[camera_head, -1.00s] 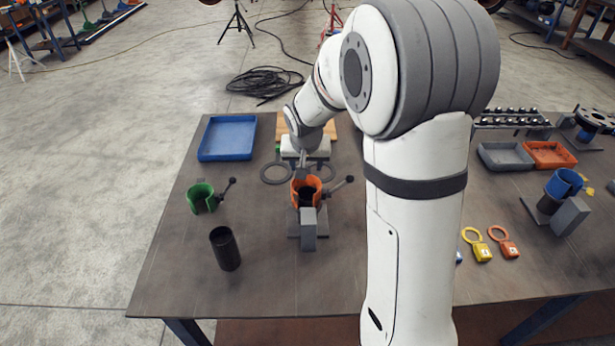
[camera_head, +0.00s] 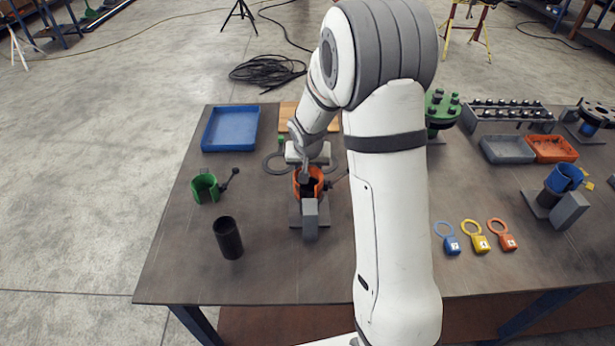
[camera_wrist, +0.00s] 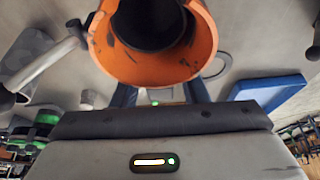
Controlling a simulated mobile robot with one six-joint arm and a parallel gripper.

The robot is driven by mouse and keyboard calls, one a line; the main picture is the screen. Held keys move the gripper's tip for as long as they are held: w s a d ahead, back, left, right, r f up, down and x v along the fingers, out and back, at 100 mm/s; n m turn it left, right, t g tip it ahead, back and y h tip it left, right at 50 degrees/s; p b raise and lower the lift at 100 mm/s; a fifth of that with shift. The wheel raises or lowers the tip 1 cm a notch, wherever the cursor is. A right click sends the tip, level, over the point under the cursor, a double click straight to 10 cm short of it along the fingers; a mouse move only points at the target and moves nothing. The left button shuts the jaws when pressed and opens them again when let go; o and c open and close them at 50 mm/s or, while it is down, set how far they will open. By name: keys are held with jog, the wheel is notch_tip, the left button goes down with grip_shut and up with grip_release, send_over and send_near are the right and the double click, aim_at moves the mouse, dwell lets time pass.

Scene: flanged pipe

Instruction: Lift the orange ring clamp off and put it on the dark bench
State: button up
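The orange ring clamp (camera_head: 317,184) sits around a dark upright pipe stub on a grey stand (camera_head: 310,220), with its lever handle out to the right, partly behind my arm. In the wrist view the orange clamp (camera_wrist: 150,70) fills the top middle, close to my gripper, with the dark pipe inside it and the lever at upper left. My gripper (camera_head: 304,179) is at the clamp's rear left rim. Its fingertips are hidden, so I cannot tell whether they are open or closed on the clamp. The dark bench (camera_head: 270,270) lies under everything.
A green clamp (camera_head: 205,188) and a dark loose tube (camera_head: 228,238) stand at left. A blue tray (camera_head: 230,128) lies at the back left. Several tags, including a yellow one (camera_head: 480,243), lie right of my arm. The front middle of the bench is clear.

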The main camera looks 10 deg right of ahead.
grip_shut()
dwell(0.5)
notch_tip(320, 180, up, 10)
jog(key=shift+r+b, duration=0.1)
jog(key=shift+b, duration=0.5)
jog(key=shift+r, duration=0.1)
notch_tip(320, 180, up, 5)
jog(key=p, duration=0.3)
dwell(0.6)
